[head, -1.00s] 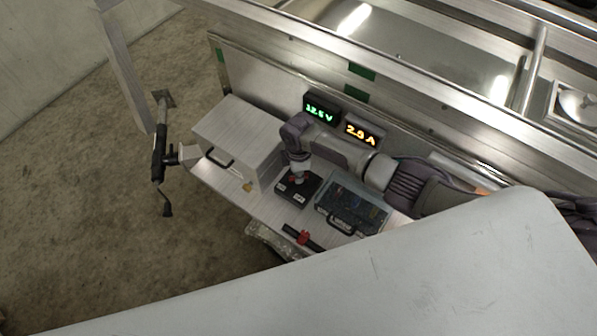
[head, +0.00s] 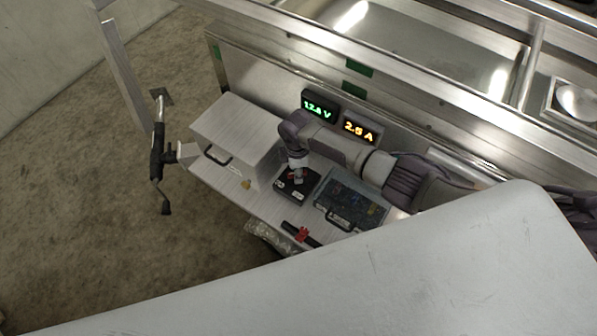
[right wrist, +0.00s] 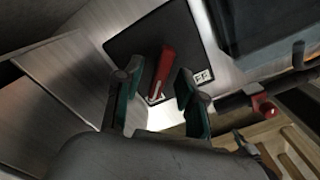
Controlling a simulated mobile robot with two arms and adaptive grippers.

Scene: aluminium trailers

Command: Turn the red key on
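The red key (right wrist: 163,72) stands up from a black switch plate in the right wrist view. The plate (right wrist: 135,48) carries a white label whose visible letters read "FF". My right gripper (right wrist: 158,98) is open, with one teal-padded finger on each side of the key and gaps between. In the head view my right gripper (head: 297,176) points down over the black switch plate (head: 287,193), largely hiding the key. My left gripper is not in view.
A closed metal box (head: 235,135) stands left of the plate, and a clear-lidded case (head: 350,203) right of it. Two lit displays (head: 319,107) are behind. A black bar with a red part (head: 302,235) lies in front. A large pale surface (head: 400,270) covers the foreground.

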